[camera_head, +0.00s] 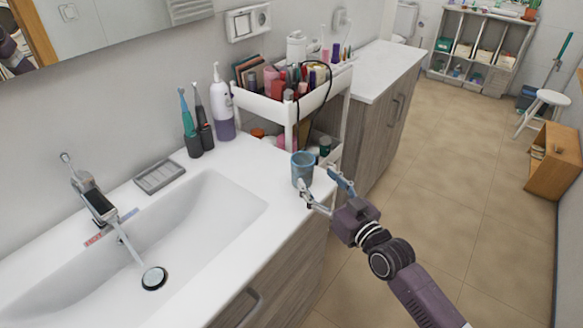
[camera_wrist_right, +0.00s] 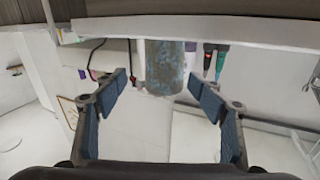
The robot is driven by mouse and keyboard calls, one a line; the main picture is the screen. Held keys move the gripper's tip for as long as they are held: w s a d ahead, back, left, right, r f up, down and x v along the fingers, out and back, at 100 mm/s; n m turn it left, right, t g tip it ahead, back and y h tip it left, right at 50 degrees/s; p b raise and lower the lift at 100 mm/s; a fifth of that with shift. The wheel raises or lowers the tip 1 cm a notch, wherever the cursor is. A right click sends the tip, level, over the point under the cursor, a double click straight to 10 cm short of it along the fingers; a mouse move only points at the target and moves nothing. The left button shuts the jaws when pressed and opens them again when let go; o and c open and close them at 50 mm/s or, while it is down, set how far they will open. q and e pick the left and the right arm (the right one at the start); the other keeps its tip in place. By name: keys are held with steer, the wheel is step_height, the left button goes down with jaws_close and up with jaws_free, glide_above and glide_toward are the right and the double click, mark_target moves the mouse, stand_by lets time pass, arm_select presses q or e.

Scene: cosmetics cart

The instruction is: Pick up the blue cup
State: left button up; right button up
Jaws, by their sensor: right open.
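The blue cup (camera_head: 302,168) stands upright on the white counter, near its right front corner. My right gripper (camera_head: 322,186) comes in from the lower right and is open, with its fingers on the near side of the cup. In the right wrist view, which looks upside down, the cup (camera_wrist_right: 165,68) shows between and just beyond the two spread fingertips (camera_wrist_right: 158,92). The gripper holds nothing, and I see no clear contact with the cup. My left gripper is not in view.
A white cart (camera_head: 330,95) full of cosmetics stands close behind the cup. Two electric toothbrushes (camera_head: 189,128) and a white-and-purple bottle (camera_head: 222,105) stand at the wall. The sink basin (camera_head: 190,235) and faucet (camera_head: 92,198) are to the left. Open floor lies right.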

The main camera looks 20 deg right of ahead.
mark_target(308, 173)
steer(key=shift+w+a+r, duration=0.1)
steer(key=shift+w+a, duration=0.1)
steer(key=shift+w, duration=0.25)
steer(key=shift+w+a+r, duration=0.1)
steer(key=shift+w, duration=0.05)
steer(key=shift+w+a+r+p, duration=0.15)
steer(key=shift+w+p, duration=0.1)
steer(key=shift+p, duration=0.05)
steer(key=p+x, duration=0.1)
steer(key=x, duration=0.2)
steer(key=shift+w+a, duration=0.25)
steer(key=shift+w, duration=0.1)
steer(key=shift+w+a, duration=0.15)
steer(key=shift+w, duration=0.3)
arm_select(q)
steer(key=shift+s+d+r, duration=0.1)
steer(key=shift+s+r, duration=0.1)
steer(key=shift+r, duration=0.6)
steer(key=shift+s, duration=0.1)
arm_select(e)
steer(key=shift+c, duration=0.4)
